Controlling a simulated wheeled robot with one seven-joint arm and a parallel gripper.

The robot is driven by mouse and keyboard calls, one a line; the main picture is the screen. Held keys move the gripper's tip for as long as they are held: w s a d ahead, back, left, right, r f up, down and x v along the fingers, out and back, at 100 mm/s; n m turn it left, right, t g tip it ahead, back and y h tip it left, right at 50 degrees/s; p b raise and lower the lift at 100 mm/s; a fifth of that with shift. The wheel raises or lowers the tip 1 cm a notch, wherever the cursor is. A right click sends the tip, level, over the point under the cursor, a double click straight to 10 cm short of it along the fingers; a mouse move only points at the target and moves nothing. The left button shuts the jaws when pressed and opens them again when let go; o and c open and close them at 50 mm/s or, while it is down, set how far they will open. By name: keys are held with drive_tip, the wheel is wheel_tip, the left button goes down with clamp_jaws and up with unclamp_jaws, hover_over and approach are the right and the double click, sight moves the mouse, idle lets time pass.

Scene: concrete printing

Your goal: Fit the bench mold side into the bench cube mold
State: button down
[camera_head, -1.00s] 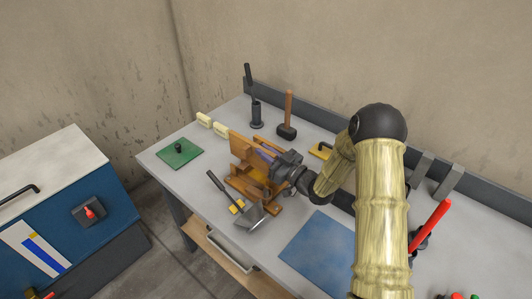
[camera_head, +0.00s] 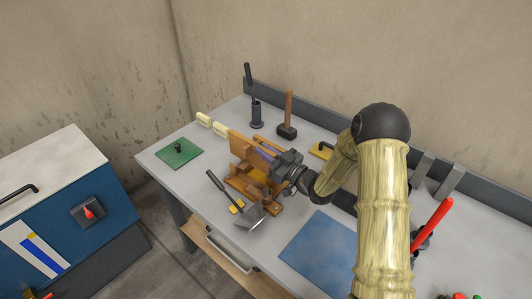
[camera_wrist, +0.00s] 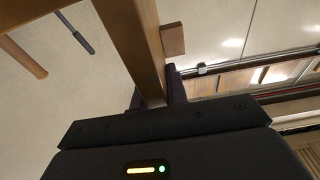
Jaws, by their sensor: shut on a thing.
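The bench cube mold (camera_head: 238,184) is a brown wooden assembly on the grey bench, partly hidden behind my gripper. My gripper (camera_head: 266,155) is at the mold's upper right, its purple-blue fingers shut on a wooden board that I take for the bench mold side (camera_head: 242,147). The board stands upright above the mold's base. In the wrist view my gripper (camera_wrist: 155,93) has its dark fingers on either side of this board (camera_wrist: 130,40). A small wooden block (camera_wrist: 173,39) shows beside it. I cannot tell whether the board touches or sits in the mold.
A scoop (camera_head: 250,215) lies in front of the mold. A green plate (camera_head: 180,153) lies left, and pale blocks (camera_head: 221,129) lie behind. A blue mat (camera_head: 318,245) lies at right, bare.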

sight(266, 173)
drive_tip(key=shift+f+b, duration=3.45)
drive_tip(key=shift+f, duration=0.3)
idle(0.3)
drive_tip(key=c, duration=1.3)
unclamp_jaws()
wheel_tip(266, 173, up, 10)
drive_tip(key=shift+r+b, duration=0.1)
drive_tip(key=shift+b, duration=0.2)
